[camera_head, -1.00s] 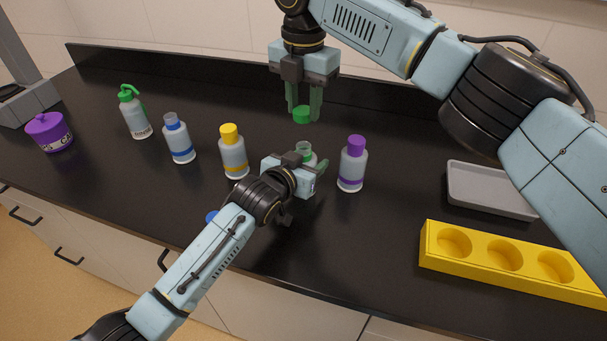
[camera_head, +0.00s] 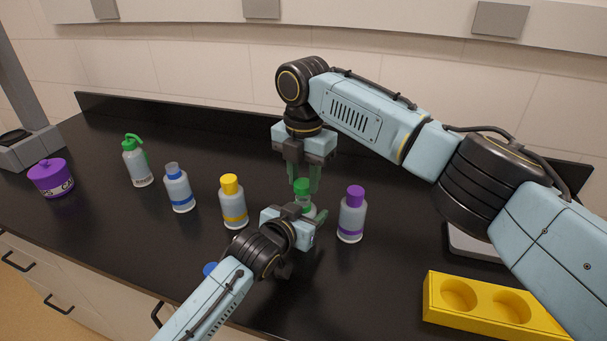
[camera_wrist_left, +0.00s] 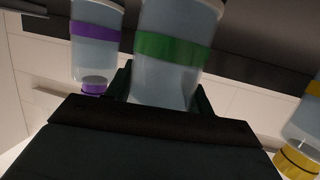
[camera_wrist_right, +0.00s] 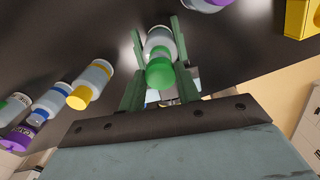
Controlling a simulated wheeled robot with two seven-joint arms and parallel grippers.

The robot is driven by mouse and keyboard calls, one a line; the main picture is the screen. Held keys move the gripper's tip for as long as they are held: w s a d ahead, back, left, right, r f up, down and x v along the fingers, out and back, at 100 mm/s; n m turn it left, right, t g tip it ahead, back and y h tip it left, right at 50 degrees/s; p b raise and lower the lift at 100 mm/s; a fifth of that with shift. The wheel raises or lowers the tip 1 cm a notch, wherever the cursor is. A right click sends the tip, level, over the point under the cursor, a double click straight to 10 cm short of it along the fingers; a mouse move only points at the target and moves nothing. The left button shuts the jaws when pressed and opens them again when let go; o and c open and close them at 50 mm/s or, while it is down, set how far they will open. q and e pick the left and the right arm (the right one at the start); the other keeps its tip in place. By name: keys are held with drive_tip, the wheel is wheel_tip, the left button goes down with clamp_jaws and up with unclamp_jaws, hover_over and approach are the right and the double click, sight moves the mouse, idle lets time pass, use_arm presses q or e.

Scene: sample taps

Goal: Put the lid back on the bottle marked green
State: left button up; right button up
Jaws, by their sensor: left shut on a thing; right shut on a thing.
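The bottle marked green (camera_head: 307,210) stands upright on the black bench, mostly hidden by my left gripper in the head view. Its green band shows in the left wrist view (camera_wrist_left: 172,48). My left gripper (camera_head: 311,217) is shut around the bottle's body from the side. My right gripper (camera_head: 304,183) points down and is shut on the green lid (camera_head: 302,187).
A yellow-capped bottle (camera_head: 232,203) stands left of my grippers, a purple-capped one (camera_head: 352,215) close on the right. A blue-banded bottle (camera_head: 179,190), green-topped bottle (camera_head: 138,165) and purple pot (camera_head: 51,179) stand farther left. A blue lid (camera_head: 210,268) lies in front; a yellow rack (camera_head: 436,306) is front right.

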sight(304, 183)
drive_tip(key=shift+f, duration=0.15)
drive_tip(key=shift+f, duration=0.75)
drive_tip(key=shift+f, duration=0.6)
drive_tip(key=m, duration=0.6)
drive_tip(key=shift+m, duration=0.3)
drive_tip(key=o, duration=0.9)
